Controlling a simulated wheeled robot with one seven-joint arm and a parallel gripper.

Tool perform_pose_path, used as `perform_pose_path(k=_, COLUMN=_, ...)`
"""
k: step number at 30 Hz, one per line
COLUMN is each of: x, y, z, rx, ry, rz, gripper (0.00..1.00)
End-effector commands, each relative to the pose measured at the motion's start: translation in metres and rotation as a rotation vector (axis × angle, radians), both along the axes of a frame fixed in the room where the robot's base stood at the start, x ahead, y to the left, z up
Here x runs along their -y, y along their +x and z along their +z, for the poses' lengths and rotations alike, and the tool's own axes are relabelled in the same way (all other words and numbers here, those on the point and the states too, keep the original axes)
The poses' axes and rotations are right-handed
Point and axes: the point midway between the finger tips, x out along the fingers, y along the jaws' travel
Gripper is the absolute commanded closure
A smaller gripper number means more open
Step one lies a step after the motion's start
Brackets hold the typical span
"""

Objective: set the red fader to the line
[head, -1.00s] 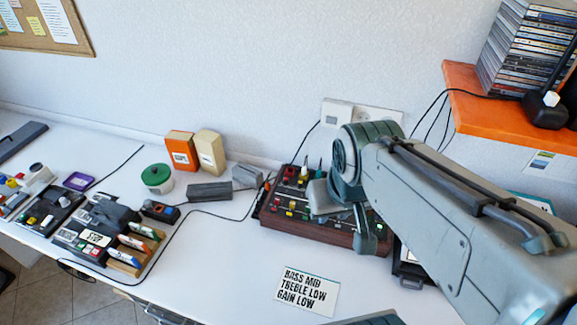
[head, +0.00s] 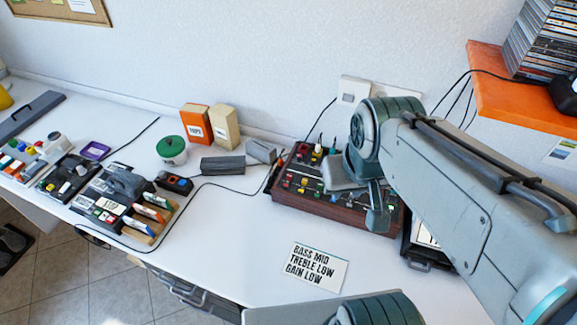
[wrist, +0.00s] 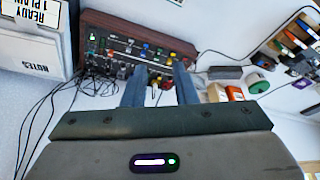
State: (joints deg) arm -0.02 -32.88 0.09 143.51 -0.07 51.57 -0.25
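The mixer (head: 335,211), a dark panel with wooden sides and small coloured knobs and sliders, lies on the white table against the wall. It also shows in the wrist view (wrist: 181,44), upside down. I cannot pick out for certain which small cap is the red fader, nor its line; my arm covers the mixer's right part in the head view. My gripper (wrist: 161,78) reaches over the mixer's edge with its two blue-grey fingers apart. Pale and dark knobs show between the fingers, but I cannot tell whether they touch anything.
A card (head: 316,267) reading bass mid, treble low, gain low lies in front of the mixer. Grey blocks (head: 223,164), a green-lidded pot (head: 172,150) and boxes (head: 195,124) stand to its left. An orange shelf (head: 510,85) juts out at right. Cables cross the table.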

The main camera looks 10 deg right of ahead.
Motion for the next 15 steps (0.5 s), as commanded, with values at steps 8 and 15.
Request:
perform_pose_path(k=8, x=-0.001, y=0.007, z=0.001, rx=-0.008, ry=0.008, rz=-0.009, gripper=0.76)
perform_pose_path(k=15, x=-0.008, y=0.061, z=0.001, rx=-0.067, ry=0.056, rz=-0.082, gripper=0.76)
